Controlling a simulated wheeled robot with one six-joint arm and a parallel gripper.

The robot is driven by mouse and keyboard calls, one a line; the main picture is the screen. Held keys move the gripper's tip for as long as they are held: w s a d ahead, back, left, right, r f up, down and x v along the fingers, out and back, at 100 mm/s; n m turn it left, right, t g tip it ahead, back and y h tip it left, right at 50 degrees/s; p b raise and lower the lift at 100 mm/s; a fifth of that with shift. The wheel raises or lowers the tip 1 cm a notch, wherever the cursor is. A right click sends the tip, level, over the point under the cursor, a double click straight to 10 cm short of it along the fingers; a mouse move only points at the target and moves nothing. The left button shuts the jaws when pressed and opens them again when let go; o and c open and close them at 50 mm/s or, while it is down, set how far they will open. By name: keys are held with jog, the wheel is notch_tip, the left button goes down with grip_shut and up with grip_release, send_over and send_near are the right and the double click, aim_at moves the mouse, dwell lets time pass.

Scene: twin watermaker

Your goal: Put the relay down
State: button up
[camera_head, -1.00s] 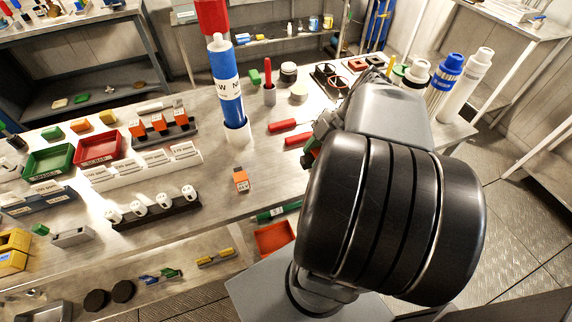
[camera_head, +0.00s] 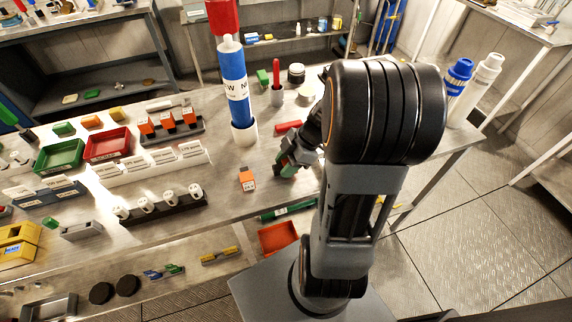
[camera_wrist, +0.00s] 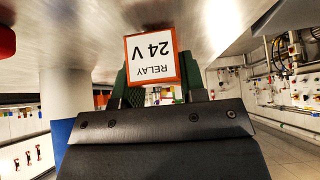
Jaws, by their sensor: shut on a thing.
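My gripper (camera_wrist: 155,88) is shut on an orange relay (camera_wrist: 151,55), whose white label reads "RELAY 24 V" upside down in the wrist view. Green fingers show on both sides of it. In the head view my gripper (camera_head: 288,166) is low over the bench, right of the blue filter column; the held relay cannot be made out there. Whether the relay touches the bench top cannot be told. Another orange relay (camera_head: 247,180) lies on the bench (camera_head: 222,205) left of my gripper. Several orange relays (camera_head: 167,124) stand in a dark rack farther left.
A red-handled tool (camera_head: 288,127) lies behind my gripper. Red (camera_head: 107,146) and green (camera_head: 59,156) bins are at the left. Bare bench surrounds the lying relay.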

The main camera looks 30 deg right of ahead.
jog(key=shift+f, duration=0.35)
jog(key=shift+f, duration=0.2)
jog(key=o, duration=1)
jog(key=shift+r, duration=0.1)
jog(key=shift+r, duration=0.1)
jog(key=shift+d+r, duration=0.1)
jog(key=shift+r, duration=0.1)
jog(key=v, duration=1)
jog(key=s+a+m+t+h, duration=0.2)
jog(key=a+m+h, duration=0.4)
jog(key=a+m, duration=0.7)
jog(key=shift+s+r+m+h, duration=0.3)
jog(key=shift+s+m, duration=0.2)
jog(key=shift+m, duration=0.8)
